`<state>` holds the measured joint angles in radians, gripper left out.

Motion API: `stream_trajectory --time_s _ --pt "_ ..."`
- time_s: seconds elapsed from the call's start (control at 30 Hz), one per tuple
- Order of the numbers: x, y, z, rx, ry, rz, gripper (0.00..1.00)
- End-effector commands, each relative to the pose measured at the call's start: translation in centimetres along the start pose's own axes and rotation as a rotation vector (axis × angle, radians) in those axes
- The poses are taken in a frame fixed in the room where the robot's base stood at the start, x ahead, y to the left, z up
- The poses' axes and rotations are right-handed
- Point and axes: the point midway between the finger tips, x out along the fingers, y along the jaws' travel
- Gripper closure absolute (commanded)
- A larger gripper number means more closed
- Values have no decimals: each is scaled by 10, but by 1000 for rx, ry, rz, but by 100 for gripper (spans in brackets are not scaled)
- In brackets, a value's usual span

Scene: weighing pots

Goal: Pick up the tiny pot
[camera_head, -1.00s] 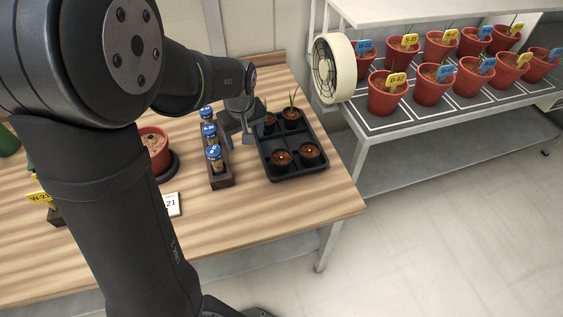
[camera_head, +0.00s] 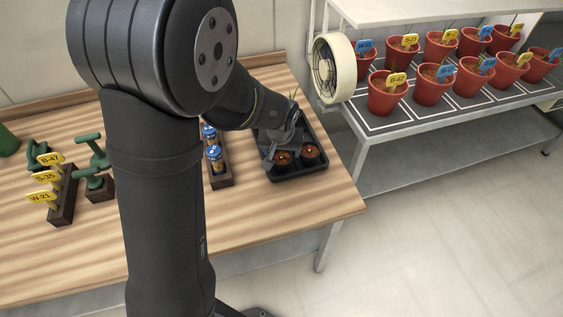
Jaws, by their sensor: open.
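Several tiny brown pots sit in a black compartment tray (camera_head: 302,175) at the right end of the wooden table. The front-left tiny pot (camera_head: 284,159) and the front-right tiny pot (camera_head: 310,154) show. The back pots are mostly hidden by my wrist; part of a green seedling shows behind it. My gripper (camera_head: 269,163) is open and points down over the left side of the tray, beside the front-left pot. I cannot tell whether it touches that pot.
A wooden rack with blue-topped items (camera_head: 215,160) stands just left of the tray, partly behind my arm. Yellow tags in a rack (camera_head: 62,205) and green-handled tools (camera_head: 96,180) are at left. A white fan (camera_head: 333,68) and a shelf of red labelled pots (camera_head: 388,95) stand right.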

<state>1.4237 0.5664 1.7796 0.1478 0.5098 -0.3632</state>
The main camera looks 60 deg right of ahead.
Motion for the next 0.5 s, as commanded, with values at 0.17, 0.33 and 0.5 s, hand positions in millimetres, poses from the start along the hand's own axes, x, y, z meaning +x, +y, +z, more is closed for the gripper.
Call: stream_trajectory --time_s 0.17,0.33,0.5 --pt "18 0 0 -1 0 0 30" --pt "26 -1 -2 -1 1 0 30" --pt "46 -3 -7 -2 -2 -1 30"
